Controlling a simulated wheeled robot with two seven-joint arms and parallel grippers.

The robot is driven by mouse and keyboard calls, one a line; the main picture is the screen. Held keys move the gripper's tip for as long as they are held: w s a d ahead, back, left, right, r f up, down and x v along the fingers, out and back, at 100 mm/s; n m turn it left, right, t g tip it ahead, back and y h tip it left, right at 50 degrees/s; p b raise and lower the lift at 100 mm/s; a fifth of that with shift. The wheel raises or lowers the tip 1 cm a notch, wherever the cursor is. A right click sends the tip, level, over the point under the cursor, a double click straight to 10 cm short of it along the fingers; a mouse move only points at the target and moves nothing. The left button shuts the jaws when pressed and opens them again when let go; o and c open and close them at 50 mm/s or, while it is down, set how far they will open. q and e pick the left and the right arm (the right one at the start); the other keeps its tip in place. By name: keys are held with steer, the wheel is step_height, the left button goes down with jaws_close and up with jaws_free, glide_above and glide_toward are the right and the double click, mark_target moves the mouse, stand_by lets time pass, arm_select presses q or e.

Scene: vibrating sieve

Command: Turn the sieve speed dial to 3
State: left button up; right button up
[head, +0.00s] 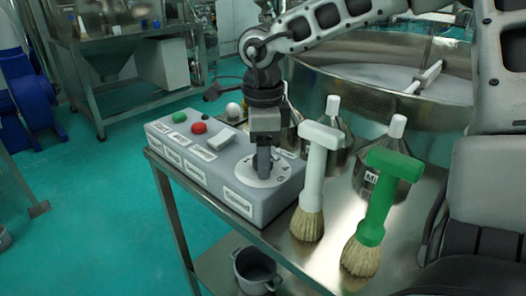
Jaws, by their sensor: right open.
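The grey control box (225,165) sits at the left part of the metal cart. The speed dial's round white plate (246,172) is on top at the box's right end; its knob is hidden behind my right gripper. My right gripper (264,174) points down over the dial plate, with its fingertips at or just above it. I cannot tell whether the fingers touch the knob, and the dial's setting is too small to read. The box also carries a green button (179,117), a red button (199,127) and a white switch (222,139). My left gripper is not in view.
A white-handled brush (316,175) and a green-handled brush (382,205) stand on the cart (325,262) right of the box. Metal containers (335,128) stand behind them. The large round sieve (385,85) is at the back. A pot (255,270) is on the lower shelf.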

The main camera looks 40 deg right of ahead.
steer(key=c, duration=1)
steer(key=shift+n, duration=0.4)
steer(key=n+b, duration=0.2)
steer(key=shift+f+n, duration=0.1)
steer(key=shift+n, duration=0.3)
steer(key=n+b, duration=0.1)
steer(key=n, duration=0.8)
steer(key=shift+n, duration=0.4)
steer(key=shift+w+n, duration=0.1)
steer(key=shift+n, duration=2.1)
